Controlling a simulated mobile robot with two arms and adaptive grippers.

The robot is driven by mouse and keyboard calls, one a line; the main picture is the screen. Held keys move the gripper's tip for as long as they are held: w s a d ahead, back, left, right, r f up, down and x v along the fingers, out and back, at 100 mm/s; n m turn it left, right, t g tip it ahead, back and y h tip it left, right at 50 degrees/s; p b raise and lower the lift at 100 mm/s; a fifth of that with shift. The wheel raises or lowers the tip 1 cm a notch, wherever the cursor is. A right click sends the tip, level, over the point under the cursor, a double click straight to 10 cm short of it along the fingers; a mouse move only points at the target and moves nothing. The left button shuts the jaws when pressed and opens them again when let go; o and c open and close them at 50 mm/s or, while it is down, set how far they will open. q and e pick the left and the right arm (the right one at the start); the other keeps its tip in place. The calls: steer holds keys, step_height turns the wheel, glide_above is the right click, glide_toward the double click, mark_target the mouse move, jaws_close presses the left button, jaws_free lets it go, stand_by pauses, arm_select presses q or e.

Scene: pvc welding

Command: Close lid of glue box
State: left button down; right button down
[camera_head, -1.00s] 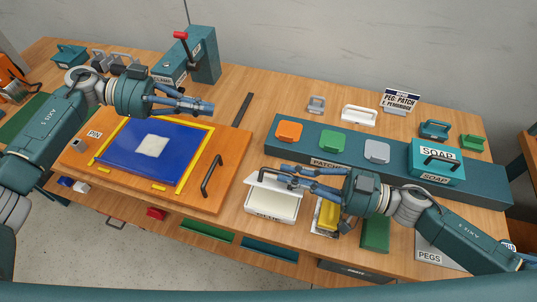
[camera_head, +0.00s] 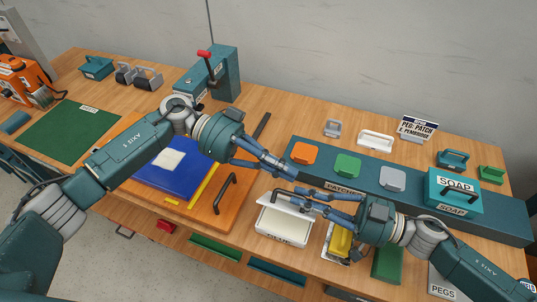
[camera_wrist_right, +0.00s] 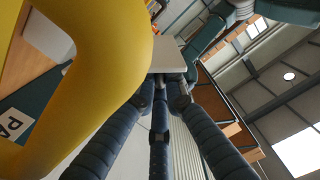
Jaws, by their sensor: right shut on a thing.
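The glue box (camera_head: 283,226) is a white open tray labelled GLUE near the table's front edge. Its white lid (camera_head: 285,205) is raised and tilted over the tray's back side, with a dark handle. My right gripper (camera_head: 294,193) is at the lid's handle and shut on it. In the right wrist view its dark fingers (camera_wrist_right: 168,85) meet at a pale panel (camera_wrist_right: 172,56), apparently the lid. My left gripper (camera_head: 294,173) is just behind the lid and my right gripper, near the patch stand; whether its fingers are shut is unclear. The fingers partly hide the handle.
A yellow object (camera_head: 341,240) stands right of the glue box, close under my right gripper; a large yellow shape (camera_wrist_right: 100,60) fills the wrist view's left. The teal patch stand (camera_head: 420,200) lies behind. An orange board (camera_head: 226,208) with a dark handle is left.

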arm_select(q)
steer(key=shift+s+a+f, duration=0.1)
steer(key=shift+f, duration=0.55)
steer(key=shift+s+a+f, duration=0.1)
steer(key=shift+f, duration=0.55)
steer(key=shift+s+a+f, duration=0.15)
steer(key=shift+s+f, duration=0.25)
steer(key=shift+f, duration=0.1)
arm_select(e)
steer(key=c, duration=1.8)
jaws_free()
steer(key=shift+c, duration=0.2)
steer(key=shift+s+r, duration=0.1)
